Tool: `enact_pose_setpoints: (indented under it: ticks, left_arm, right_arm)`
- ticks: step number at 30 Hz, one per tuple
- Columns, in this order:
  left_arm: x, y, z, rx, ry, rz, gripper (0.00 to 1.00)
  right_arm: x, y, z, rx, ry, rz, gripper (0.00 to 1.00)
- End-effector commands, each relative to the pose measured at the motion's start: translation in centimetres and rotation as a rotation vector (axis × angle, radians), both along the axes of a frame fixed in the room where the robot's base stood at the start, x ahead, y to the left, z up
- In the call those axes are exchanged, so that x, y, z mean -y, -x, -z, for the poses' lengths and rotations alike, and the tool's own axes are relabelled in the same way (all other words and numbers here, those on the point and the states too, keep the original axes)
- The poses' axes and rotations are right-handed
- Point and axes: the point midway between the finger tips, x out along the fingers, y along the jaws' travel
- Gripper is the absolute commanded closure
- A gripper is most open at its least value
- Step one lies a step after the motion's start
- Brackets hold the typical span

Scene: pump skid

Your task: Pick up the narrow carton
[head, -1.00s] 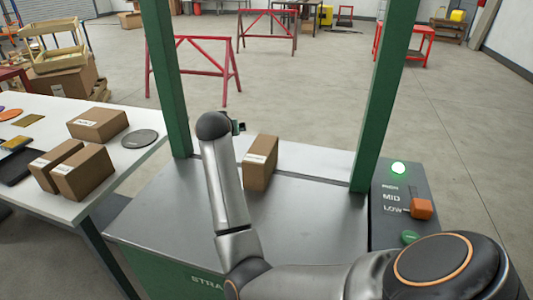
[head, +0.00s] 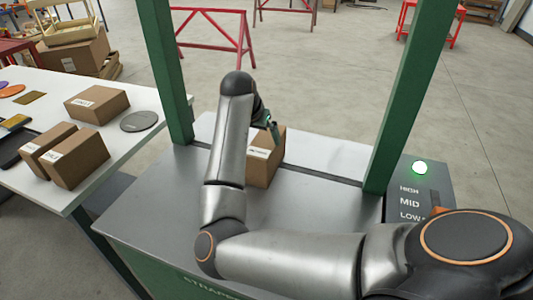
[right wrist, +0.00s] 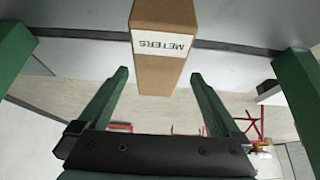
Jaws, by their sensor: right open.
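A narrow brown carton (head: 264,168) stands on the grey metal top of the strapping machine, between the green posts. In the right wrist view the carton (right wrist: 160,72) shows a white label reading METERS. My right gripper (head: 271,128) is at the carton's upper edge in the head view, partly covering it. In the right wrist view its two green fingers (right wrist: 160,76) are open, with the carton lined up between their tips. I cannot tell how far the tips reach past its faces. My left gripper is not in view.
The machine's green posts (head: 395,95) rise on both sides of the carton. A control panel (head: 415,200) with a lit green lamp is at right. The white table (head: 110,175) at left holds several cartons and a dark disc (head: 139,121). Red trestles stand behind.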

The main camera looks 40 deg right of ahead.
Motion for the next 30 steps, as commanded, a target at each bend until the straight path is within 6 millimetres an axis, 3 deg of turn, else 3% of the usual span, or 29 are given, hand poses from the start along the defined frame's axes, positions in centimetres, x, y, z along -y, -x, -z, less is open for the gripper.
enact_pose_setpoints:
  ticks: [18, 30]
  left_arm:
    - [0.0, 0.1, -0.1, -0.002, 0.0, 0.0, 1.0]
    - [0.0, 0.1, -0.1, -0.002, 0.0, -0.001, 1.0]
  right_arm:
    - [3.3, -1.4, 6.5, 0.0, 0.0, -0.001, 0.0]
    - [3.5, -1.6, 6.9, 0.002, 0.001, -0.001, 0.0]
